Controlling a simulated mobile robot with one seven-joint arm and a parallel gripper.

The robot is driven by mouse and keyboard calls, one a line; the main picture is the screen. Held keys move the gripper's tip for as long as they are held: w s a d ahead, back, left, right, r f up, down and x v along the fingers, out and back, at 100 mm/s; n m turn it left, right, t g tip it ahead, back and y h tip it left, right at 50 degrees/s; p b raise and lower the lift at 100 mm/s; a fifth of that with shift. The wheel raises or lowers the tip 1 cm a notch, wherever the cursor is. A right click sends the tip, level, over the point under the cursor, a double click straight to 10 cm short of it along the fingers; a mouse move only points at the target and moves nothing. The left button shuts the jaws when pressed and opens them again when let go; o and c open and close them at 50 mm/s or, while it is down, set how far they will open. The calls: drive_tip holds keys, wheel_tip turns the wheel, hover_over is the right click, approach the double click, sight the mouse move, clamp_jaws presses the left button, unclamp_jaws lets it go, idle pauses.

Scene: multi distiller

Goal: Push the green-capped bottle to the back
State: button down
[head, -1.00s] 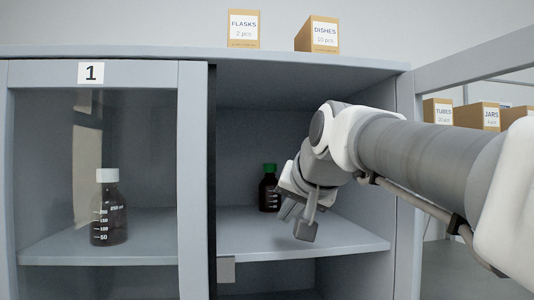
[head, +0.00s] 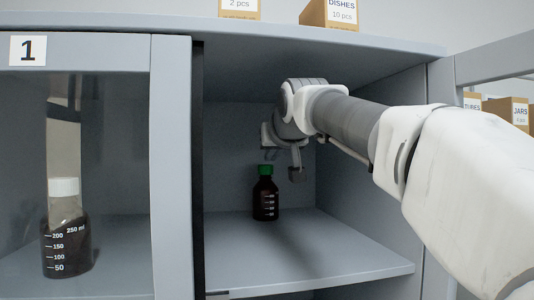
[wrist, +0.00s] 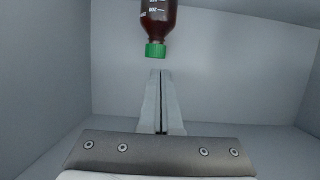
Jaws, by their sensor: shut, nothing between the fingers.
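The green-capped bottle (head: 265,198) is dark brown and stands upright on the shelf inside the open right compartment. My gripper (head: 272,155) is inside that compartment, just above the cap in the head view and partly hidden by my own wrist. In the wrist view my gripper (wrist: 160,74) has its two fingers together with nothing between them. There the green-capped bottle (wrist: 156,30) shows upside down, its cap just beyond the fingertips with a small gap in the picture. Its base is cut off there. I cannot tell the exact depth between fingers and bottle.
The compartment's right wall (head: 365,150) stands beside my arm. The shelf (head: 340,255) is bare around the bottle. A white-capped bottle (head: 64,235) stands behind the glass door marked 1 on the left. Boxes lie on the cabinet top (head: 240,32).

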drive_tip(key=p, duration=0.5)
hover_over(266, 192)
drive_tip(key=w, duration=0.2)
drive_tip(key=shift+a+f, duration=0.35)
drive_tip(key=shift+f, duration=0.05)
drive_tip(key=shift+s+f+b, duration=0.15)
drive_tip(key=shift+f+b, duration=0.35)
drive_tip(key=shift+b, duration=0.1)
drive_tip(key=shift+f, duration=0.1)
